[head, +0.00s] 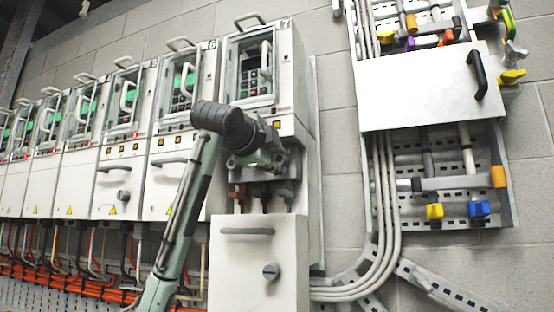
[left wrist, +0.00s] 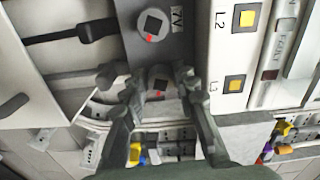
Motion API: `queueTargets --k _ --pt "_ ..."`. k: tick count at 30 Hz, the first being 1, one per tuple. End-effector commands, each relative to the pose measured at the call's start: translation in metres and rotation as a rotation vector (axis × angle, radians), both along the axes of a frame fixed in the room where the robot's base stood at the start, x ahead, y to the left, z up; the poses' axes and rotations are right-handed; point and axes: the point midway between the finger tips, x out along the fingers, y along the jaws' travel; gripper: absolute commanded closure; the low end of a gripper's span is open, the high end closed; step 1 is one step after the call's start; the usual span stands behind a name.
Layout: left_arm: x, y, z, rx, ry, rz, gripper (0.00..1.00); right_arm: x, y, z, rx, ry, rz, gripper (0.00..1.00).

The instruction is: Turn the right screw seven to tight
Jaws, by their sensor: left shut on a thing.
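The right screw (left wrist: 160,84) is a grey round head with a dark square socket and a red mark. In the left wrist view it sits between the two fingertips of my left gripper (left wrist: 153,78), which is shut on it. Another screw (left wrist: 152,25) of the same kind stands free beside it, near a letter label. In the head view my left gripper (head: 284,180) reaches the terminal opening of drive seven (head: 270,75) and hides the right screw there. My right gripper is in neither view.
The front cover (head: 258,258) of drive seven hangs below its terminals. More drives stand in a row to the left. To the right are grey cables (head: 386,200), an open wall panel (head: 445,160) and a white cover with a black handle (head: 478,75).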

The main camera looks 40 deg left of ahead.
Motion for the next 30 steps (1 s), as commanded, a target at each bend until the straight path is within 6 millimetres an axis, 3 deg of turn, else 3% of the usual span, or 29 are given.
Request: queueTargets --k 13,14,18,30 --pt "0.0002 -0.0014 -0.0012 0.010 0.005 -0.002 1.00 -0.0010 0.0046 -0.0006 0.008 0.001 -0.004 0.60" --pt "0.0002 -0.0014 -0.0012 0.010 0.005 -0.002 0.70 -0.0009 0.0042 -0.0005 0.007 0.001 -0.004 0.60" --pt "0.0003 -0.0012 -0.0010 0.010 0.004 -0.002 0.54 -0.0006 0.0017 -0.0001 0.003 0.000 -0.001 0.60" --pt "0.0001 -0.0003 -0.0005 0.009 0.003 -0.001 0.54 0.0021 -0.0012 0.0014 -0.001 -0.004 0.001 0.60"
